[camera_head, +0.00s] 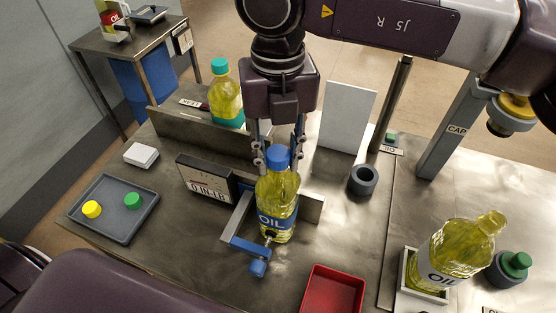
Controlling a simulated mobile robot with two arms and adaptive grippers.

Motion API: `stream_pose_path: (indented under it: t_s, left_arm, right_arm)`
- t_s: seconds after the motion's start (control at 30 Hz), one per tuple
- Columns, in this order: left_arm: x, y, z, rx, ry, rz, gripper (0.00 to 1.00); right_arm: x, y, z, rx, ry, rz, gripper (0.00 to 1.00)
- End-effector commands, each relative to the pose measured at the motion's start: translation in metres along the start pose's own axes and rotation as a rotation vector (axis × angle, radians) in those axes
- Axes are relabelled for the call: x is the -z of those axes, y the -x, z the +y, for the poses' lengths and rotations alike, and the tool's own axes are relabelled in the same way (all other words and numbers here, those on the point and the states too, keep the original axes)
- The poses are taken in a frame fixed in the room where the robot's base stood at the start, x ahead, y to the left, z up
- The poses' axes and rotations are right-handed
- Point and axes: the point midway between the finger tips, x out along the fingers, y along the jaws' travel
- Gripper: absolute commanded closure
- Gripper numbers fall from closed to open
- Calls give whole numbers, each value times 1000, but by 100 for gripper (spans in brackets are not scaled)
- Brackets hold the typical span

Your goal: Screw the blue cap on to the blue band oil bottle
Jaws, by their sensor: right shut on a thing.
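The blue band oil bottle (283,188) stands upright in the middle of the bench, full of yellow oil, beside a blue-handled clamp (247,238). The blue cap (278,157) is at the bottle's mouth; I cannot tell whether it is threaded on. My right gripper (280,153) points down from above with its fingers on either side of the cap, shut on it. My left gripper is out of view.
A teal-capped bottle (226,100) stands behind a low metal wall (190,137). A grey tray (113,221) holds a yellow and a green cap. A red bin (334,292) lies in front. A tilted oil bottle (455,250) rests in a holder at right.

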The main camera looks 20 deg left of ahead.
Motion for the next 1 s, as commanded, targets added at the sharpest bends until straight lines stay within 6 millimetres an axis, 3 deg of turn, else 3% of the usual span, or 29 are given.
stream_pose_path:
  t_s: [0.17,0.8,1.0]
  left_arm:
    - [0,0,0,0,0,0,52]
    - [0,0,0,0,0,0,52]
    - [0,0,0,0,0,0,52]
  right_arm:
    - [0,0,0,2,-128,-1,87]
    - [0,-1,0,0,-895,-1,87]
    - [0,-1,0,1,-1038,-2,87]
